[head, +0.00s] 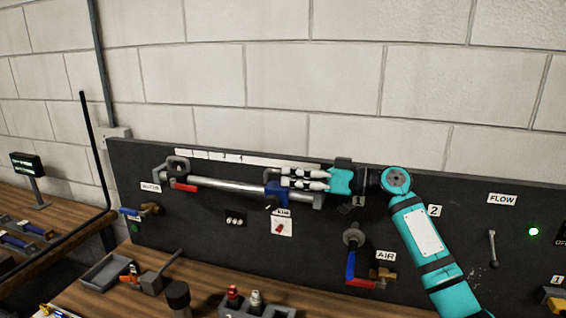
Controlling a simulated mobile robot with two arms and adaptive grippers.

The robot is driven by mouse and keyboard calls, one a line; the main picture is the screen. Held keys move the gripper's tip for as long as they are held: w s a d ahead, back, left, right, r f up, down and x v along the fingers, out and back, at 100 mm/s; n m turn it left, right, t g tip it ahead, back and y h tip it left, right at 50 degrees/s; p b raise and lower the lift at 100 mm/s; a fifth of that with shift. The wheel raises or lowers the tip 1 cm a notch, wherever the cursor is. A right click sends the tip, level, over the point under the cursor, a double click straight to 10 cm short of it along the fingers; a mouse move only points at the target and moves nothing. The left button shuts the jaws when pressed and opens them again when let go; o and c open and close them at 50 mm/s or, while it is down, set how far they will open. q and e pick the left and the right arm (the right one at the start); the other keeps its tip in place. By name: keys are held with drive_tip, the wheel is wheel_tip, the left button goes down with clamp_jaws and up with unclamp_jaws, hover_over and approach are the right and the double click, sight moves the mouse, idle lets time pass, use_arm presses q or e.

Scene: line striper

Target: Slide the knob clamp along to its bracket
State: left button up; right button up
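A blue clamp (277,194) sits on a silver rail (232,186) fixed to the dark panel, towards the rail's right end. A grey bracket (178,166) stands at the rail's left end, with a red lever (185,187) beside it. A narrow gap shows between the fingers. The clamp's knob is hidden or too small to make out, so I cannot tell whether the fingers hold it. My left gripper is out of view.
A pale scale strip (240,158) runs above the rail.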

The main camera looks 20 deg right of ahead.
drive_tip(key=shift+p+x, duration=0.45)
drive_tip(key=shift+x, duration=1.1)
drive_tip(key=shift+d, duration=0.1)
drive_tip(key=shift+c, duration=0.2)
clamp_jaws()
drive_tip(key=shift+f, duration=0.1)
